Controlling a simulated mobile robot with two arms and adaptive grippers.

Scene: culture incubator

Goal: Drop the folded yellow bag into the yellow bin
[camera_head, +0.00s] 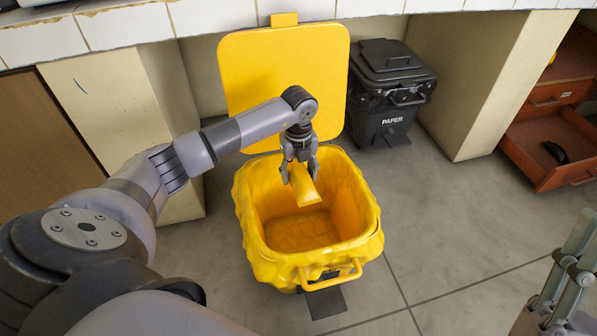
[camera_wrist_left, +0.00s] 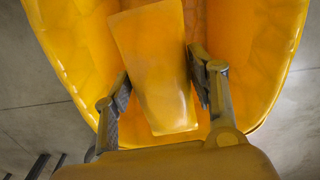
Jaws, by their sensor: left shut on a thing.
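My left gripper (camera_head: 299,172) is shut on the folded yellow bag (camera_head: 303,188) and holds it over the opening of the yellow bin (camera_head: 255,262). In the left wrist view the folded bag (camera_wrist_left: 155,65) is a flat, slightly tapered piece between the two fingers of my left gripper (camera_wrist_left: 160,88). The bin has a yellow liner over its rim, and its inside looks empty where it shows. Its lid (camera_head: 285,80) stands upright, open at the back. Part of my right gripper (camera_head: 570,270) shows at the lower right edge; its fingertips are not clear.
A black bin marked PAPER (camera_head: 392,95) stands behind and right of the yellow bin, lid shut. An open red-brown drawer (camera_head: 545,170) is at the right. A tiled counter (camera_head: 110,30) runs along the top. Grey floor (camera_head: 440,220) is clear to the right.

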